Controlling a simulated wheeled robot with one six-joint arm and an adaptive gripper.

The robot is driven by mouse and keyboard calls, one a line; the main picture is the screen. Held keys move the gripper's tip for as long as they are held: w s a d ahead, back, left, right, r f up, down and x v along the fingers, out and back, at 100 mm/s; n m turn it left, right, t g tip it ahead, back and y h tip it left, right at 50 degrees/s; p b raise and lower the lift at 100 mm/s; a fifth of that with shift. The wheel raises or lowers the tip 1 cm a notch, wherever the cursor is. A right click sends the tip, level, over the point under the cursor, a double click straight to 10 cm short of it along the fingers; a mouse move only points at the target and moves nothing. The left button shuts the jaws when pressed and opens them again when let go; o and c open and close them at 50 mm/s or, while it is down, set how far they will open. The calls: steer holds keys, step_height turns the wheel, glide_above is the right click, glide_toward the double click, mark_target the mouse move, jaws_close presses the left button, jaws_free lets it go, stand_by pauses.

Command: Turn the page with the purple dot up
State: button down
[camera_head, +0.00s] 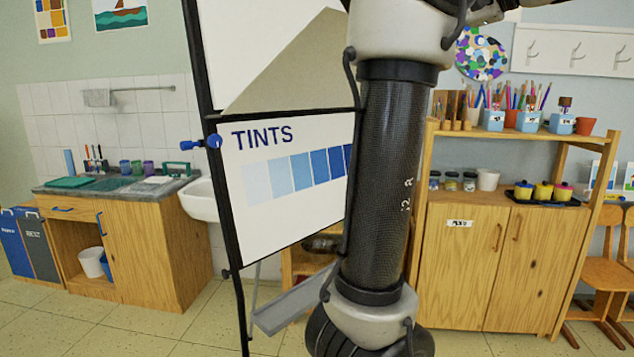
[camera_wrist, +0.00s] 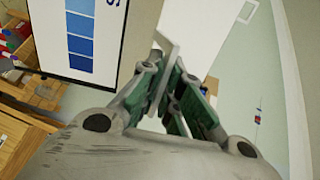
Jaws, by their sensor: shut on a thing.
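The flip chart stands left of centre in the head view, its black frame (camera_head: 225,190) running up the left side. Its lower sheet (camera_head: 285,225) reads "TINTS" above a row of blue squares; the blue squares also show in the wrist view (camera_wrist: 80,38). Above it, a beige page (camera_head: 300,70) slants up to the right and leaves the top of the picture, with white sheet beside it. In the wrist view, my gripper (camera_wrist: 172,68) is shut on the edge of the beige page (camera_wrist: 143,38). The purple dot is not visible. My gripper is outside the head view.
A blue clamp knob (camera_head: 205,142) sticks out from the chart's left side. A grey tray (camera_head: 290,303) juts out low in front. A wooden cabinet (camera_head: 480,265) with paint pots stands to the right, a sink (camera_head: 202,200) and counter to the left.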

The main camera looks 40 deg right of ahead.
steer(key=shift+w+r, duration=0.3)
steer(key=shift+r, duration=0.3)
steer(key=shift+r, duration=0.1)
steer(key=w+r, duration=0.5)
steer(key=r, duration=0.2)
steer(key=shift+w+a+r, duration=0.2)
steer(key=shift+a+r, duration=0.1)
stand_by(0.3)
steer(key=w+r, duration=0.6)
steer(key=w, duration=0.1)
steer(key=shift+a+r, duration=0.25)
steer(key=shift+a, duration=0.1)
stand_by(0.4)
